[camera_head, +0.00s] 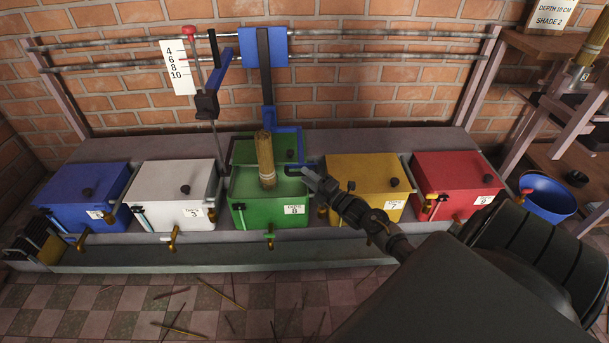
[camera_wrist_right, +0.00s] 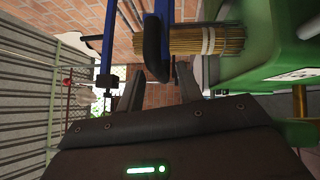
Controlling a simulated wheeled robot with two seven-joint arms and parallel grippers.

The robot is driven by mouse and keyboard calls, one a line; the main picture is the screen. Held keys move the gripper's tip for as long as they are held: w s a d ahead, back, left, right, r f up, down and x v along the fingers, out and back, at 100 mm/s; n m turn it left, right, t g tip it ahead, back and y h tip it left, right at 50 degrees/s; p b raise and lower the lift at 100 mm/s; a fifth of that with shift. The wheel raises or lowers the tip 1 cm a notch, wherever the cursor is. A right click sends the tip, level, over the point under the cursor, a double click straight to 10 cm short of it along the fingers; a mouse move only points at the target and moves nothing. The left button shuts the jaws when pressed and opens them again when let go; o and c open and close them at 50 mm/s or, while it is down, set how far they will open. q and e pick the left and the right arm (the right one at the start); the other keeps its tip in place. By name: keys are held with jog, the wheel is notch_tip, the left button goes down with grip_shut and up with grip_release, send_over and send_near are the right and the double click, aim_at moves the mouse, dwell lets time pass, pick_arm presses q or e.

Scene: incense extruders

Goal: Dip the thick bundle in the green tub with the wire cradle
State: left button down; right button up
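The thick tan bundle (camera_head: 265,153) stands upright at the green tub (camera_head: 250,215), its lower end at or in the tub's green surface; depth is hard to judge. A pale band wraps it. It lies sideways in the wrist view (camera_wrist_right: 218,40). The blue cradle (camera_head: 287,130) hangs from the rail beside the bundle, with a small blue-black handle (camera_head: 293,171) at its lower right. My right gripper (camera_head: 306,174) is at this handle. In the wrist view its dark fingers (camera_wrist_right: 158,88) are apart, with the handle (camera_wrist_right: 153,48) beyond or between the tips; contact is unclear. My left gripper is out of view.
Blue (camera_head: 80,185), white (camera_head: 172,190), yellow (camera_head: 365,180) and red (camera_head: 455,180) lidded tubs flank the green one. A lever with a red knob (camera_head: 190,31) stands left, near a depth scale (camera_head: 177,67). A sign (camera_head: 548,14) reads depth 10 cm, shade 2. A blue bucket (camera_head: 548,196) stands right.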

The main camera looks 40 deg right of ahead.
jog(key=shift+w+a+r, duration=0.15)
jog(key=shift+w, duration=0.9)
grip_shut()
